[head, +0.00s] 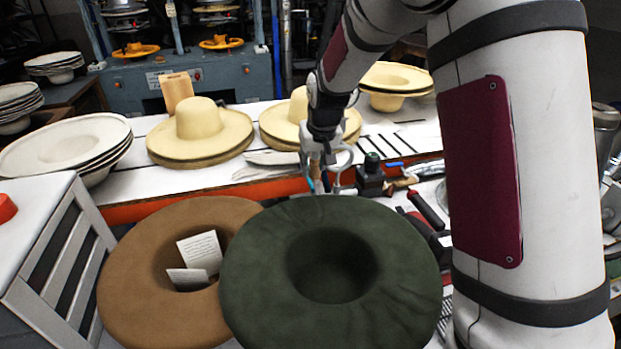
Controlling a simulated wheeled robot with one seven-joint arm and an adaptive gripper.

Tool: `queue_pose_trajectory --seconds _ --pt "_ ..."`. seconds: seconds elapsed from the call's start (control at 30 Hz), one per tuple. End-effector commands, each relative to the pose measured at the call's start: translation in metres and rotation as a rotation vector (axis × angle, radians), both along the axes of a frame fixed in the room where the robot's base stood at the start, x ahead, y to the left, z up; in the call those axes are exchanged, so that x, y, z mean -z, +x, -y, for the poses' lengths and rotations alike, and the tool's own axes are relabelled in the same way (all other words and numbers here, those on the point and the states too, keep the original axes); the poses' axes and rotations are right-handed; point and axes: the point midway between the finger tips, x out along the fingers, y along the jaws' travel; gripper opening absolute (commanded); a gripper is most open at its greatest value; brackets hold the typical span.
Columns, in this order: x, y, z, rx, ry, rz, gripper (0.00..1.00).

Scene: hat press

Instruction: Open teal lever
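I cannot clearly make out a teal lever in this view. Grey-teal press machines (190,75) stand at the back, behind the white table. My gripper (325,188) points down near the table's front edge, just behind the dark green hat. Its fingers look spread apart, with no object clearly held. A thin blue item (318,184) shows beside the fingers, and I cannot tell what it is. The fingertips are small and partly merge with the clutter around them.
A dark green hat (255,275) and a brown hat (130,280) with paper cards fill the front. Cream hats (200,128) and stacked white brims (65,145) stand on the white table (150,185). A black knobbed device (371,178) and tools lie right of my gripper.

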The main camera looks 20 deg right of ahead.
Motion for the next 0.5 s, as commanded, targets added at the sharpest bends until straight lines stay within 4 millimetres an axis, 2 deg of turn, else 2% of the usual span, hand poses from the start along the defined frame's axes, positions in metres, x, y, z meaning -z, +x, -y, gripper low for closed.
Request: queue_pose_trajectory --seconds 0.1,0.23,0.5 --pt "0.023 0.009 0.0 0.0 0.0 -0.003 0.28" --pt "0.043 0.017 0.0 0.0 0.0 -0.002 0.28" --pt "0.065 0.027 0.0 0.0 0.0 0.0 0.28"
